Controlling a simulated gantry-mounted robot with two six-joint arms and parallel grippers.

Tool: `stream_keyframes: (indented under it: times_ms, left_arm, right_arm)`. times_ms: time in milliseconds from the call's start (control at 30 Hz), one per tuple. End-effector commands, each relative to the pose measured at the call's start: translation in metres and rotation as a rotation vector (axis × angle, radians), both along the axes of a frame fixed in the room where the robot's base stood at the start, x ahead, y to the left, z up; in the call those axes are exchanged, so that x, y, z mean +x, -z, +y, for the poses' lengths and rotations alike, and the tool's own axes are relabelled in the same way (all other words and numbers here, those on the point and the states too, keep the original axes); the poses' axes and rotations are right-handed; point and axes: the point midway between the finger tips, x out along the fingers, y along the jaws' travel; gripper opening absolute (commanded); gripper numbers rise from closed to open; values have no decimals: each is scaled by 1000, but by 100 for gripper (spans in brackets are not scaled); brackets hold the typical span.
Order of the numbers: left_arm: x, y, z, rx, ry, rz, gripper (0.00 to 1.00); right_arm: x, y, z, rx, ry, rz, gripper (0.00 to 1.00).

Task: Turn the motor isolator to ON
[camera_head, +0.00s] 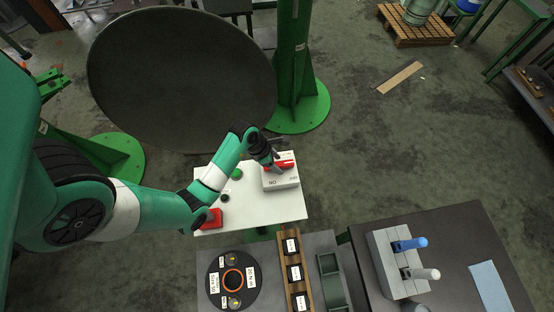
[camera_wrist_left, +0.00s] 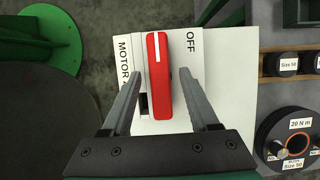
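The motor isolator (camera_head: 283,182) is a pale box with a red rotary handle (camera_wrist_left: 158,95) on the white panel. Its face shows lettering, with "OFF" and part of "MOTOR" readable in the left wrist view. The handle's white line points toward the top of that view, between these two labels. My left gripper (camera_head: 277,160) is at the handle. In the left wrist view its two fingers stand apart, one on each side of the handle, with a visible gap on both sides. The gripper partly hides the handle in the head view. My right gripper is out of view.
The white panel (camera_head: 240,212) also carries a green button (camera_head: 237,174), a dark knob (camera_head: 225,198) and a red part (camera_head: 211,218). A large dark disc (camera_head: 180,80) stands behind. Nearer are a black ring fixture (camera_head: 212,285), a wooden rack and a box with blue and white levers (camera_head: 386,258).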

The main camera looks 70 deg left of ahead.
Motion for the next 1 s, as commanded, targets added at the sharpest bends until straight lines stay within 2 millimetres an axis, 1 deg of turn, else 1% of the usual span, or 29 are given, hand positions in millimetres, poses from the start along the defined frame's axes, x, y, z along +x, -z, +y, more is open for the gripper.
stream_keyframes:
  times_ms: [33,167,200,267,300,333,667,867,1000]
  left_arm:
    - [0,0,0,0,0,0,50]
    - [0,0,0,0,0,0,26]
    - [0,0,0,0,0,0,19]
    - [0,0,0,0,0,0,8]
    - [0,0,0,0,0,0,1]
    - [0,0,0,0,0,0,0]
    - [0,-1,0,0,12,0,0]
    - [0,-3,1,-2,77,-1,0]
    - [0,-4,1,-1,164,0,0]
  right_arm:
    - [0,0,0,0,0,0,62]
    - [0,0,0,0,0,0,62]
    - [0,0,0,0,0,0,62]
    - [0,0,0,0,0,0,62]
    - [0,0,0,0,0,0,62]
    - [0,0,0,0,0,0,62]
    - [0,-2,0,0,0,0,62]
    - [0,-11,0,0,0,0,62]
    - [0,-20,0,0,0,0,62]
